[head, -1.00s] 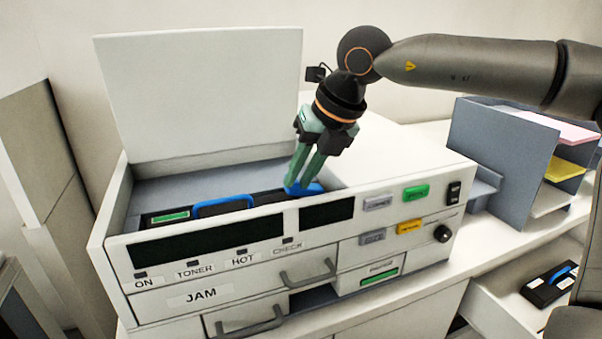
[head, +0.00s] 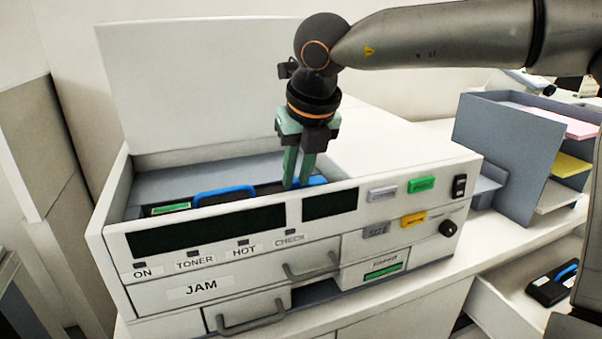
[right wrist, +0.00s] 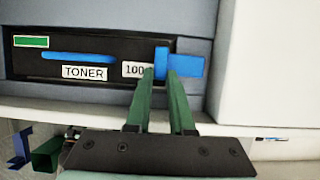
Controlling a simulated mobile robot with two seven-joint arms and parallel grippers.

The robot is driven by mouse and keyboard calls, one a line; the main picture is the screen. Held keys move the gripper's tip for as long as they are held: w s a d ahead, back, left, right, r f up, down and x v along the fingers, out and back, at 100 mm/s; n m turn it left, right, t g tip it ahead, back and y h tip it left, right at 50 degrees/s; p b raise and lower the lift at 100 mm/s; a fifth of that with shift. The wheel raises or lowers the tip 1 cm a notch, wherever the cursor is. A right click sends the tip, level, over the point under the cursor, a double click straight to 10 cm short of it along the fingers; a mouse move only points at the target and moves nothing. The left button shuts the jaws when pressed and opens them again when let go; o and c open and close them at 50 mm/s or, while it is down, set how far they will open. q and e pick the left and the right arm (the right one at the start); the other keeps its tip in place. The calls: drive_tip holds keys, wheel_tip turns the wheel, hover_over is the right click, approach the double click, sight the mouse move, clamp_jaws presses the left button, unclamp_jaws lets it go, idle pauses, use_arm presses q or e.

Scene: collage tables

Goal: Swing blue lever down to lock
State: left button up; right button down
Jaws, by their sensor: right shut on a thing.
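The blue lever (head: 317,181) sits at the right end of the black toner cartridge (head: 262,188), inside the open printer (head: 400,170). In the right wrist view the lever (right wrist: 190,66) is a short blue block that lies sideways, right of the "100" label. My right gripper (head: 297,184) reaches down into the printer bay with its green fingers upright. It is shut on the lever, and its fingertips (right wrist: 160,72) cover part of it. The front wall hides the lower part of the lever in the head view. My left gripper is not seen.
The printer's white lid (head: 200,90) stands open behind the bay. The front wall rises close before the fingers, and the flat white top lies to their right. A grey paper sorter (head: 505,140) and an open drawer with a spare cartridge (head: 550,288) are at the right.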

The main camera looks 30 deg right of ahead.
drive_tip(key=shift+f, duration=0.15)
drive_tip(key=c, duration=0.8)
unclamp_jaws()
drive_tip(key=v, duration=1.2)
drive_tip(key=shift+s+a+r, duration=0.1)
drive_tip(key=shift+a+r, duration=0.1)
drive_tip(key=shift+r, duration=0.1)
